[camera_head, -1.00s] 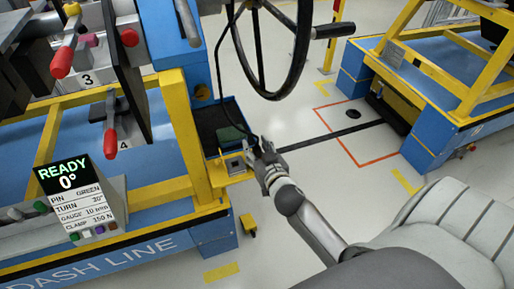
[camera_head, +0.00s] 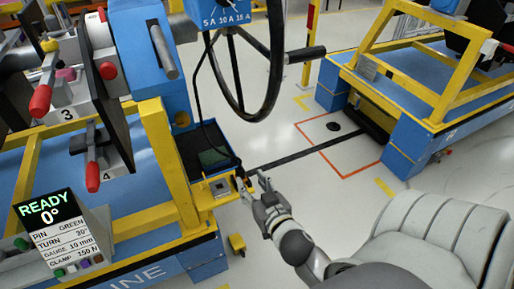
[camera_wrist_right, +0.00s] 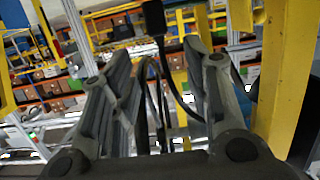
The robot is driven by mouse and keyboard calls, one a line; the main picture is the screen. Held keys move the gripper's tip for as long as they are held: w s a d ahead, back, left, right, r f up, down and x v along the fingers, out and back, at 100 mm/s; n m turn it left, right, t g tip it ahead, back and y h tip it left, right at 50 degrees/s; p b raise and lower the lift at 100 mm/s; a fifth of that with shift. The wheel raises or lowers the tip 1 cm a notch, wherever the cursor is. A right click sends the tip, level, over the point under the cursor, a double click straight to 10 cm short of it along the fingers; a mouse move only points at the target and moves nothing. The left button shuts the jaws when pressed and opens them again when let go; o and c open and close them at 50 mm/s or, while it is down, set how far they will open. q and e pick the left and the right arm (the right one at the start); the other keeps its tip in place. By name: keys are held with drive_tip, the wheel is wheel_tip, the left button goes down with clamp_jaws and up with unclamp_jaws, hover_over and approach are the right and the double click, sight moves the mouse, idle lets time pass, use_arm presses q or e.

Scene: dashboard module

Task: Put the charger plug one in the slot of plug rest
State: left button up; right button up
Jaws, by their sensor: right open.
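A black cable (camera_head: 197,95) hangs beside the steering wheel and runs down to near my right gripper. In the right wrist view a dark plug-like block (camera_wrist_right: 154,18) on a cable shows beyond the fingers, between their tips; I take it for the charger plug. My right gripper (camera_head: 254,184) is open, just right of the cable's lower end; its two spread fingers also show in the right wrist view (camera_wrist_right: 160,62). A small grey square fitting with a dark centre (camera_head: 220,187), likely the plug rest, sits on a yellow ledge left of the gripper. My left gripper is out of view.
A dark tray (camera_head: 205,150) lies behind the ledge. The steering wheel (camera_head: 273,60) hangs above. A yellow post (camera_head: 165,150) of the blue bench stands left. A grey seat (camera_head: 435,235) is at the right. The floor between is open.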

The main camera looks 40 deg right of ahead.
drive_tip(key=s+a+f+n+g+y, duration=0.1)
drive_tip(key=s+a+f+g, duration=0.2)
drive_tip(key=f, duration=0.4)
drive_tip(key=s+a+f+n+g+y, duration=0.1)
drive_tip(key=s+a+f+n+g, duration=0.1)
drive_tip(key=s+f+g, duration=0.3)
drive_tip(key=s+a+f+n+g+y, duration=0.1)
drive_tip(key=s+a+f+g, duration=0.3)
drive_tip(key=s+f, duration=0.3)
wheel_tip(320, 180, down, 4)
drive_tip(key=shift+s+a+f+n+y, duration=0.1)
drive_tip(key=shift+s+a+n+y, duration=0.15)
drive_tip(key=shift+a+n+y, duration=0.25)
